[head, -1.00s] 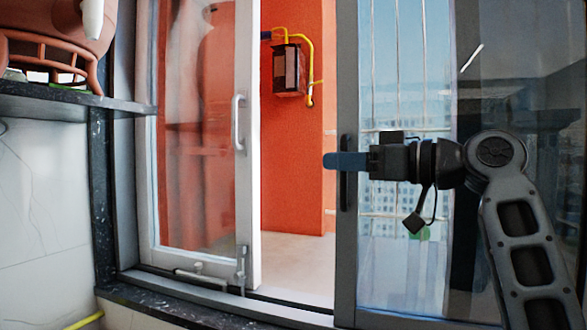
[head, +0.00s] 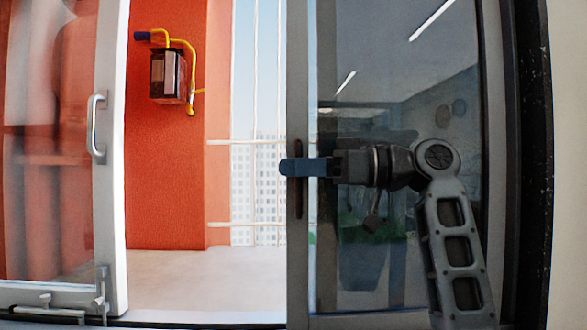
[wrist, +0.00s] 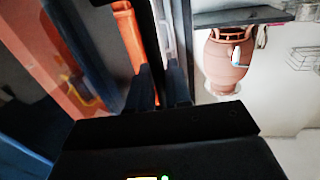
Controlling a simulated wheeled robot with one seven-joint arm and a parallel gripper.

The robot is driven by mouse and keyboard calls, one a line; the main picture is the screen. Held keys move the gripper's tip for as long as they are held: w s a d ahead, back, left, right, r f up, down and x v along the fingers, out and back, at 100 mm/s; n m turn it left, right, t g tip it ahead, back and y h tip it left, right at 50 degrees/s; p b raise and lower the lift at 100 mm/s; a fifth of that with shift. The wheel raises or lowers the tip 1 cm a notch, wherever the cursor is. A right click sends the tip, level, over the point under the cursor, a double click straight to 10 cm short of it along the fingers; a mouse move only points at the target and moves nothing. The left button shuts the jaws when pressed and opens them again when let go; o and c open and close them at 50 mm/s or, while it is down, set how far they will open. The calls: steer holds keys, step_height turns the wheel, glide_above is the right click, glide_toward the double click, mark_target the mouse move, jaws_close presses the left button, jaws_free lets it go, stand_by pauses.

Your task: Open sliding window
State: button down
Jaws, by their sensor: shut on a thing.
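The sliding window's right panel (head: 297,265) has a dark grey frame and tinted glass, with a slim black upright handle (head: 298,208) on its left edge. My gripper (head: 290,167) comes from the right and is shut on this handle at about mid-height; the dark fingers partly cover it. The white-framed left panel (head: 108,230) with its light grey handle (head: 97,128) stands at the left. A wide gap lies between the panels. In the wrist view my gripper's two fingers (wrist: 160,90) show close together, and the grip point is hard to make out.
Through the gap are an orange wall (head: 165,210) with a lantern on a yellow bracket (head: 170,75), thin white bars (head: 256,142) and a pale floor. A dark jamb (head: 535,165) stands at the right. The wrist view shows a clay waterpot (wrist: 222,65) below a grey shelf (wrist: 240,16).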

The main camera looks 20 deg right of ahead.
steer(key=c, duration=1.3)
jaws_free()
steer(key=shift+o, duration=0.2)
steer(key=b+v, duration=0.1)
steer(key=v, duration=0.7)
steer(key=shift+a, duration=0.1)
